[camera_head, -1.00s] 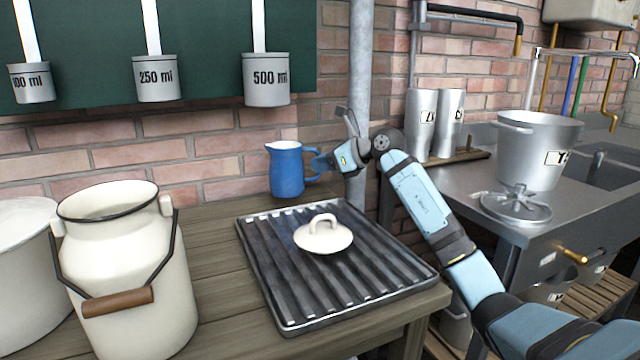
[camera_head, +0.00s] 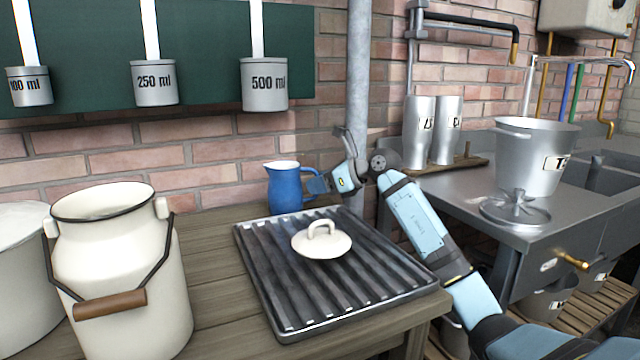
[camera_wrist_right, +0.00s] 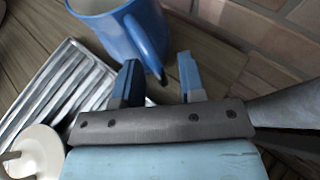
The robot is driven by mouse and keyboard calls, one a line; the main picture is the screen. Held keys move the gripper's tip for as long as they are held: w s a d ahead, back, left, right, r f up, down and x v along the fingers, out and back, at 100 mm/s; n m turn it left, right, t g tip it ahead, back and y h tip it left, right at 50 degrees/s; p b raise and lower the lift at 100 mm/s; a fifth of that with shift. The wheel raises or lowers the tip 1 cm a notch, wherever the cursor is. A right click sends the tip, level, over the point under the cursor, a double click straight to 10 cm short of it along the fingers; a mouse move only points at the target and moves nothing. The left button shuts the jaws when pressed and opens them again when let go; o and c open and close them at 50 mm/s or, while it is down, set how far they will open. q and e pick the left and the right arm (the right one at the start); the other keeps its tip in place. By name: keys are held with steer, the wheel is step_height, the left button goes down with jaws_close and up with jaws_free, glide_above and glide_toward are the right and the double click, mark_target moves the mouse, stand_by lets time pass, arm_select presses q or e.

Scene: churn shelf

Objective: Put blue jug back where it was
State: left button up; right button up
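The blue jug (camera_head: 286,188) stands upright on the wooden table behind the black ribbed tray, near the brick wall. Its handle faces right, towards my right gripper (camera_head: 316,186). In the right wrist view, the jug (camera_wrist_right: 112,22) is at the top, with its handle between or just ahead of the fingers. The two fingers of my right gripper (camera_wrist_right: 158,75) are apart, with a gap beside the handle. I cannot tell whether the left-hand finger touches the handle. My left gripper is not in view.
The ribbed tray (camera_head: 275,270) carries a cream lid (camera_head: 322,245). A cream churn (camera_head: 120,260) stands at the left. A grey pipe (camera_head: 360,100) rises behind my right arm. Measuring cups (camera_head: 264,85) hang above. Bare table shows between churn and tray.

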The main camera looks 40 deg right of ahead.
steer(key=v, duration=0.7)
steer(key=shift+s+r, duration=0.2)
steer(key=shift+s, duration=0.05)
steer(key=shift+d, duration=0.1)
